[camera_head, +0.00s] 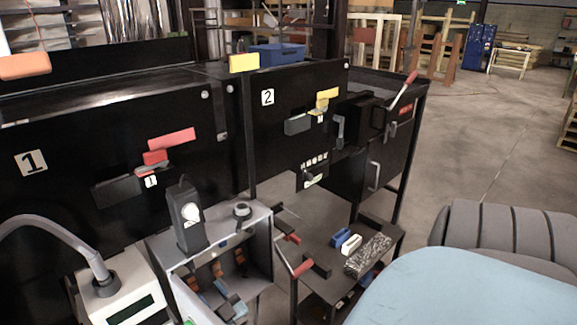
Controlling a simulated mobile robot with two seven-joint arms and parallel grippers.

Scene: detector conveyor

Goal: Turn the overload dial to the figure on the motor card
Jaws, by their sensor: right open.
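A small dark panel (313,176) sits low on the front of the black cabinet marked 2. It has a row of pale marks above a light pointer, and may be the dial; its figures are too small to read. I cannot pick out the motor card. My left gripper is not in view.
Cabinet 1 (70,185) fills the left. A white device (130,290) with a curved grey tube and a black handheld unit (186,218) stand before it. A low shelf (318,228) holds blue, white and speckled items. Red-handled levers (303,268) stick out nearby. Open floor lies right.

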